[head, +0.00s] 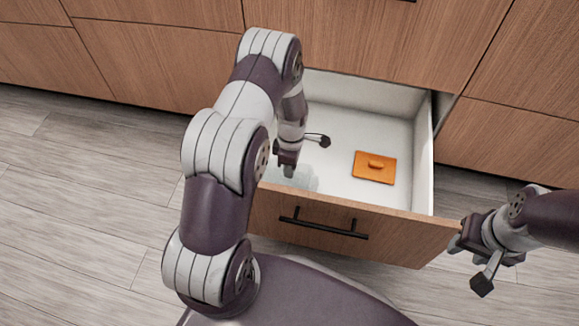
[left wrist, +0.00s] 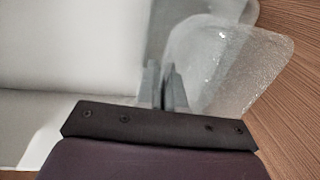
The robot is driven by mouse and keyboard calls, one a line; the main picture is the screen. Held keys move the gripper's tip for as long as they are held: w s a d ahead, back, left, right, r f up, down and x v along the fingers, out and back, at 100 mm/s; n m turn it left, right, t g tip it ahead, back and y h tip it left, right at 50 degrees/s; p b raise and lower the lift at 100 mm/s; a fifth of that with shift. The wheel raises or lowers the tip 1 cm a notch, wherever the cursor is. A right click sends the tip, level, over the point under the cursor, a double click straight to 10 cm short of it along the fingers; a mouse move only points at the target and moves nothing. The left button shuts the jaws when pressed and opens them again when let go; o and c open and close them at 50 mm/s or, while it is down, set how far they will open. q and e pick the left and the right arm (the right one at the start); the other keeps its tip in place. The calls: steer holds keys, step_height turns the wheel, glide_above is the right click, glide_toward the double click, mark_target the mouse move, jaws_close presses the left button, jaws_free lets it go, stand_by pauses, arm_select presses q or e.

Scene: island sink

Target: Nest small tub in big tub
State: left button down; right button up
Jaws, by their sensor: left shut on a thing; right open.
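My left gripper (head: 288,171) reaches down into the open drawer, near its front left corner. Clear, see-through plastic (head: 304,178) shows beside its fingertips, mostly hidden by my arm. In the left wrist view, the gripper's fingers (left wrist: 165,85) are close together on the edge of a clear tub (left wrist: 250,65). A second, greyer see-through shape (left wrist: 190,18) stands behind it. I cannot tell which is the small tub and which is the big one, or whether one is inside the other. My right gripper (head: 457,244) is open and empty, outside the drawer's front right corner.
The white drawer (head: 340,185) is pulled out, with a wooden front and black handle (head: 323,228). The drawer's back and middle are clear. Wooden cabinets (head: 150,55) stand behind.

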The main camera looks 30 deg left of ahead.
arm_select(q)
steer(key=shift+f, duration=0.15)
steer(key=shift+f+b, duration=1)
steer(key=shift+f, duration=0.75)
steer(key=c, duration=1.2)
jaws_free()
steer(key=r+p, duration=0.2)
steer(key=r, duration=0.2)
steer(key=w+r+p, duration=0.1)
steer(key=r+p, duration=0.2)
steer(key=r, duration=0.1)
steer(key=r+p, duration=0.3)
steer(key=r, duration=0.1)
steer(key=shift+w+a+r, duration=0.2)
steer(key=shift+w+r, duration=0.1)
steer(key=shift+r, duration=0.1)
